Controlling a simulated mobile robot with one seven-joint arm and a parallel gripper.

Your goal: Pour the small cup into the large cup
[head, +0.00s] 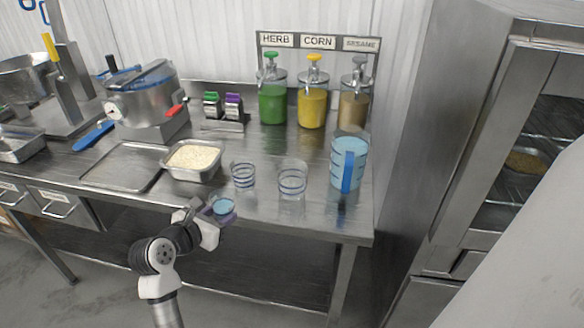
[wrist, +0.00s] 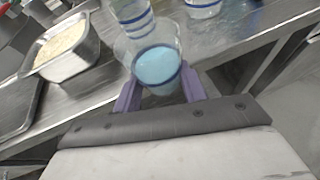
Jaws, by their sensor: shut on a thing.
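My gripper (head: 220,214) is shut on a small clear cup (head: 223,204) with a dark blue band and pale blue liquid inside. In the wrist view the cup (wrist: 157,66) sits between the two purple fingers. It is held just in front of the table's front edge and looks roughly upright. Two clear cups with blue bands stand on the table beyond it. The larger-looking one (head: 292,181) is on the right, and the other cup (head: 243,177) is on the left, closer to my gripper. They are at the top of the wrist view.
A blue measuring jug (head: 349,158) stands right of the cups near the table's right end. A metal pan of rice (head: 194,176) and an empty tray (head: 118,178) are to the left. HERB, CORN and SESAME dispensers (head: 312,105) stand at the back.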

